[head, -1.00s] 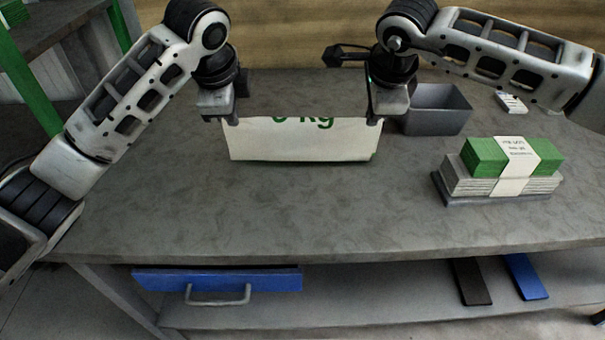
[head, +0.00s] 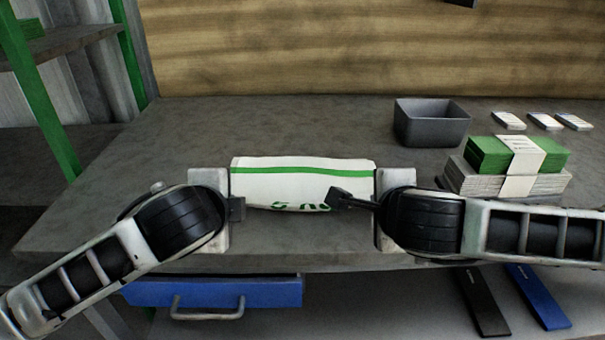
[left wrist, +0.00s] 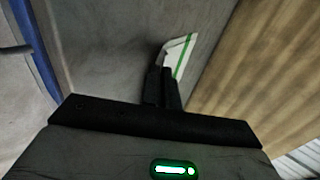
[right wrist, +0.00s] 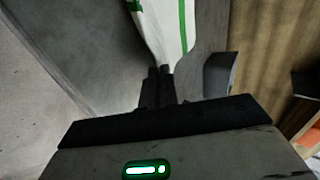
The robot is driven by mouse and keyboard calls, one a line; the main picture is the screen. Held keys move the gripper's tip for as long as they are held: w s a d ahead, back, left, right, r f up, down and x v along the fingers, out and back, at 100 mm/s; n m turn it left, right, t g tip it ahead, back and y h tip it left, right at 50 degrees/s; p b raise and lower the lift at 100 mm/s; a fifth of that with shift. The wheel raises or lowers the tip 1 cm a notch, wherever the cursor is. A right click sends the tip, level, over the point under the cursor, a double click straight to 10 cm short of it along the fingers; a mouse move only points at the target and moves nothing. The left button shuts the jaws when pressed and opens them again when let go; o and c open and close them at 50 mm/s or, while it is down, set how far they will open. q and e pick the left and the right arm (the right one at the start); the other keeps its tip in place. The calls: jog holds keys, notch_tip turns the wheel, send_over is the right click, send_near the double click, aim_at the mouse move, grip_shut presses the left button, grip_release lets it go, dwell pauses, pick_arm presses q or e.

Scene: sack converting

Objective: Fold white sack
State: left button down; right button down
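The white sack (head: 300,178) lies on the workbench near its front edge. It looks like a flat, folded band with a green stripe near its far edge and part of a green print at its near edge. My left gripper (head: 238,208) is at the sack's near left corner, its fingers close together on the sack edge (left wrist: 172,58). My right gripper (head: 337,198) reaches in from the right over the near right part. Its fingers are also close together, with the sack (right wrist: 165,25) running from their tips. The exact grip inside the fingers is partly hidden.
A grey open bin (head: 432,124) stands behind and right of the sack. A banded stack of green and grey sacks (head: 515,165) is at the right, with small white packs (head: 545,121) behind it. The bench (head: 190,130) is clear behind and left of the sack.

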pick_arm(q)
jog(key=c, duration=1.3)
grip_release()
pick_arm(e)
jog(key=c, duration=1.3)
grip_release()
pick_arm(q)
jog(key=shift+r, duration=0.35)
pick_arm(e)
jog(key=shift+r, duration=0.35)
pick_arm(q)
jog(key=s+r, duration=0.4)
jog(key=r, duration=0.1)
jog(key=s+r, duration=0.2)
jog(key=r, duration=0.1)
jog(key=shift+r, duration=0.2)
pick_arm(e)
jog(key=s+r, duration=0.4)
jog(key=r, duration=0.1)
jog(key=s+r, duration=0.2)
jog(key=r, duration=0.1)
jog(key=shift+r, duration=0.2)
